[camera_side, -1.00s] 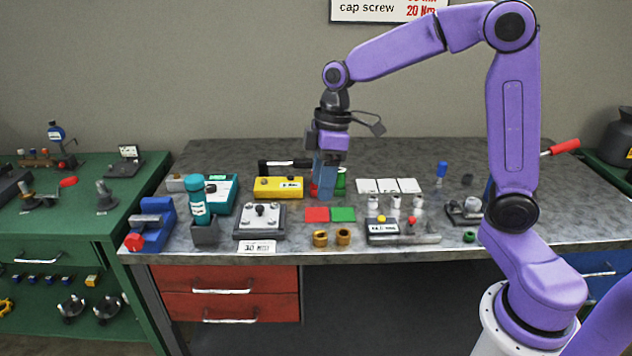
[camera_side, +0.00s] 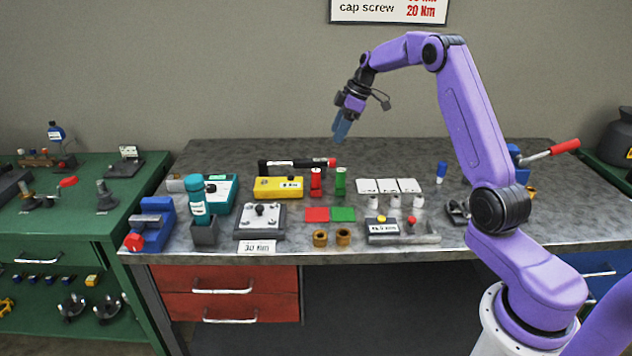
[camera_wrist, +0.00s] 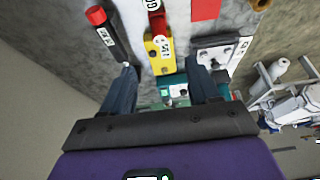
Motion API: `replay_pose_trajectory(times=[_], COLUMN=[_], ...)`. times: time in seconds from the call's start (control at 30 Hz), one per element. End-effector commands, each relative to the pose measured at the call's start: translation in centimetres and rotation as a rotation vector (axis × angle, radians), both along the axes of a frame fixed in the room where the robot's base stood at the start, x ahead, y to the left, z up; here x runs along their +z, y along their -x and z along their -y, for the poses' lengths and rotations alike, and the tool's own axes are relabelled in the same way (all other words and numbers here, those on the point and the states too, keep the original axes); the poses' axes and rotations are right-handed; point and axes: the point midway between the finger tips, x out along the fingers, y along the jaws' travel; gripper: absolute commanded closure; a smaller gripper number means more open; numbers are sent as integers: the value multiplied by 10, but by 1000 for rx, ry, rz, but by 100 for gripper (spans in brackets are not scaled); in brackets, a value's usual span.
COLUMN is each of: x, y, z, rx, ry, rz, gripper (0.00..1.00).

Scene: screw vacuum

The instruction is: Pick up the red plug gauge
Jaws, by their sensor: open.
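The red plug gauge (camera_side: 316,183) stands upright on the bench, beside a green plug gauge (camera_side: 340,181) on its right. In the wrist view the red gauge (camera_wrist: 158,24) shows near the top, by the yellow block. My gripper (camera_side: 340,138) is open and empty, raised well above the bench and tilted, behind and above the two gauges. In the wrist view its two blue fingers are apart with nothing between them (camera_wrist: 164,78).
A black wrench (camera_side: 290,163) with a red end lies behind the gauges. A yellow block (camera_side: 278,187) is to their left. Red (camera_side: 317,214) and green (camera_side: 343,214) pads lie in front. White cards (camera_side: 389,185) lie to the right.

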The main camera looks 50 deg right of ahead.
Motion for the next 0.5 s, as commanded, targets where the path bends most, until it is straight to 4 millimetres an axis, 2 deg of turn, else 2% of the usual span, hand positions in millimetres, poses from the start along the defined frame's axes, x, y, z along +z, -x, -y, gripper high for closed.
replay_pose_trajectory(times=[0.5], x=[-84], y=[-24], z=[-25], rx=[1], ry=[-1], rz=[-4], gripper=[40])
